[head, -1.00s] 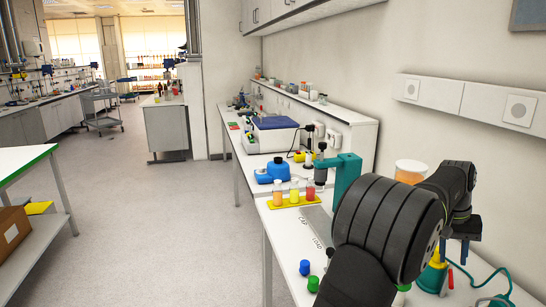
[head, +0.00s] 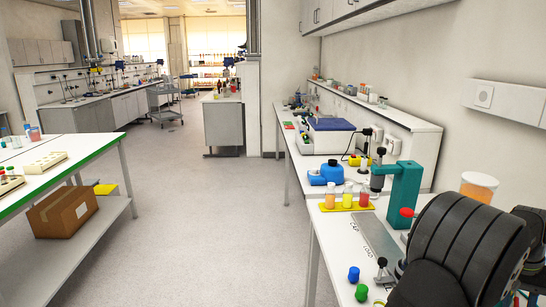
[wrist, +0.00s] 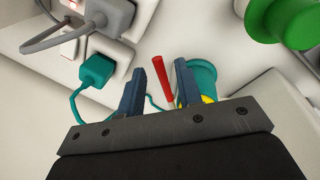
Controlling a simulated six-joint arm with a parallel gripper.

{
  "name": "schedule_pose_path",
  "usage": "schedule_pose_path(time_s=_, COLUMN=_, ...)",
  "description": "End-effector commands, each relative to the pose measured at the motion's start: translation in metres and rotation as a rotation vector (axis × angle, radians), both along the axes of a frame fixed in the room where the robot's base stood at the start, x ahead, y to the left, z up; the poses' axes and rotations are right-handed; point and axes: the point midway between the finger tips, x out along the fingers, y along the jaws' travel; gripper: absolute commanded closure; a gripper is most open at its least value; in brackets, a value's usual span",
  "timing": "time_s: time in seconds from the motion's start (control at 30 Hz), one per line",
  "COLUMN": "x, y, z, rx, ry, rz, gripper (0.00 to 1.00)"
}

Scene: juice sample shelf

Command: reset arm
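My arm (head: 460,245) fills the lower right of the head view, bent over the right bench; its gripper end is hidden or out of frame there. In the wrist view my gripper (wrist: 160,82) has two dark blue fingers standing apart with nothing clasped. A red stick-like thing (wrist: 162,82) shows beyond the gap between them. A teal and yellow object (wrist: 203,80) lies behind the right finger.
On the right bench stand a teal stand (head: 405,190), a yellow rack (head: 345,208) with three juice vials, a metal plate (head: 370,238), a blue cap (head: 353,273) and a green cap (head: 361,293). A green-edged table (head: 90,160) is left; the floor between is clear.

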Motion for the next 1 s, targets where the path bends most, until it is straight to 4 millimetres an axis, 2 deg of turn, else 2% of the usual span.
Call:
schedule_pose_path(time_s=0.17, x=0.004, y=0.003, z=0.025, rx=-0.004, ry=-0.002, rz=0.001, gripper=0.68)
schedule_pose_path(time_s=0.9, x=0.025, y=0.023, z=0.170, rx=-0.004, ry=-0.003, rz=0.001, gripper=0.68)
schedule_pose_path(time_s=1.0, x=0.020, y=0.021, z=0.145, rx=0.004, ry=0.002, rz=-0.001, gripper=0.68)
